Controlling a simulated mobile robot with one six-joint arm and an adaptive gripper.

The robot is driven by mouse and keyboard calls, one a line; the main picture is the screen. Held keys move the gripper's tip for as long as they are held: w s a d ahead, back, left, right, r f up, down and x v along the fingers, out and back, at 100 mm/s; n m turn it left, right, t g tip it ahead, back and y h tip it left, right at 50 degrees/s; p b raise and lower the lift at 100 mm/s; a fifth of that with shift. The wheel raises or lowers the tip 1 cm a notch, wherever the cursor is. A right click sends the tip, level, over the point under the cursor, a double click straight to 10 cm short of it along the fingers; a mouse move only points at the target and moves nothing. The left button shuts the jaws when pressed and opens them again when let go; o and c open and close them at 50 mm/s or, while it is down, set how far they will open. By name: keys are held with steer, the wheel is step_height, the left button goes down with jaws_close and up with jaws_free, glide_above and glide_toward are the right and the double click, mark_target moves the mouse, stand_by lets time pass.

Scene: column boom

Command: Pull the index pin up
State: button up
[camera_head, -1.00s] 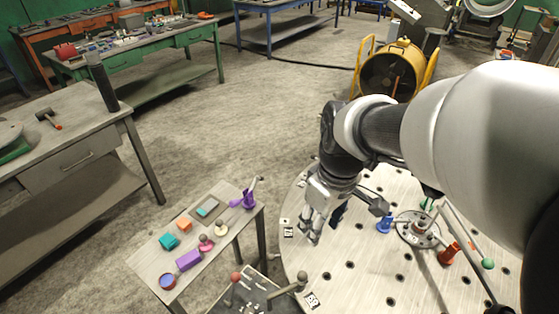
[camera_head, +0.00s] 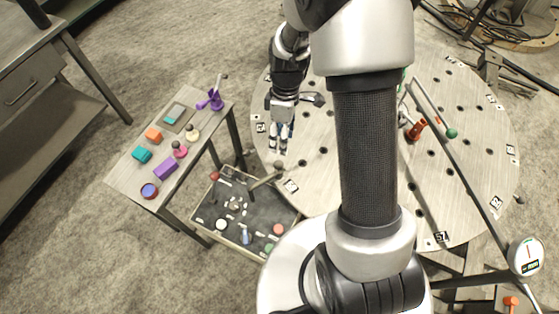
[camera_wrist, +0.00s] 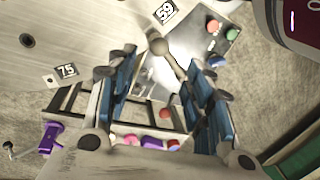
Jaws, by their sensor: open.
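I cannot tell for sure which part is the index pin. A grey-brown rod with a ball knob (camera_head: 280,165) slants over the dark panel beside the round plate's edge. It also shows in the wrist view (camera_wrist: 158,46), reaching in between my finger ends. My gripper (camera_head: 279,150) hangs at the left edge of the round holed plate (camera_head: 470,150), just above the knob in the head view. In the wrist view, its blue-padded fingers (camera_wrist: 167,62) are wide apart with nothing clasped. Whether they touch the knob is unclear.
A tray-like panel (camera_head: 205,222) with several coloured knobs sits below the plate's edge. A small side table (camera_head: 122,182) with coloured blocks and a purple clamp (camera_head: 215,98) stands left.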

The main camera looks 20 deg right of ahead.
mark_target(280, 162)
steer(key=f+b, duration=0.1)
steer(key=f, duration=0.2)
steer(key=s+f, duration=0.1)
steer(key=f, duration=0.3)
steer(key=a+f+b, duration=0.1)
steer(key=f, duration=0.2)
steer(key=shift+s+f+b, duration=0.2)
steer(key=shift+s+b, duration=0.15)
steer(key=shift+c, duration=0.4)
jaws_close()
